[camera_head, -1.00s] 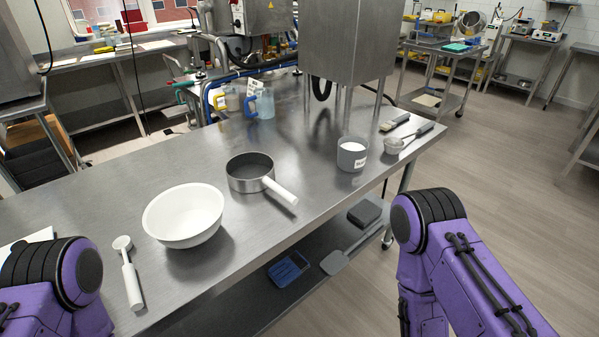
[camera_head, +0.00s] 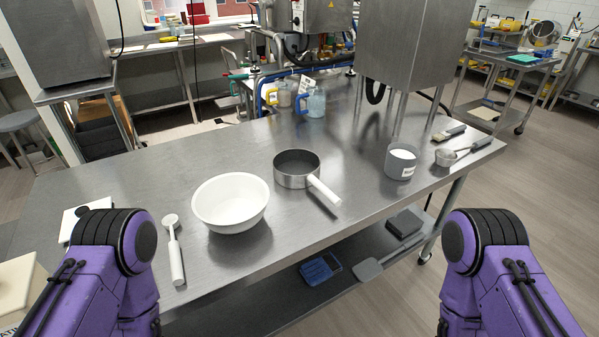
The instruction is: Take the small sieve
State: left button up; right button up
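The small sieve (camera_head: 446,158) appears to be the small round pale bowl with a dark handle. It lies near the right end of the steel table, with its handle pointing to the back right. Whether its bowl is mesh is too small to tell. A brush with a pale end (camera_head: 449,133) lies just behind it, and a grey cup of white powder (camera_head: 400,161) stands to its left. Only purple links of both my arms show, at the lower left and lower right. Neither gripper is in view, and nothing touches the sieve.
On the steel table (camera_head: 110,200) stand a white bowl (camera_head: 230,203), a saucepan (camera_head: 297,170) with a white handle, a white scoop (camera_head: 175,255) and jugs with blue and yellow handles at the back. A steel machine (camera_head: 405,45) rises behind the cup.

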aim_at(292, 167)
jog(key=z, duration=1.9)
jog(key=i, duration=1.35)
jog(key=u, duration=2.9)
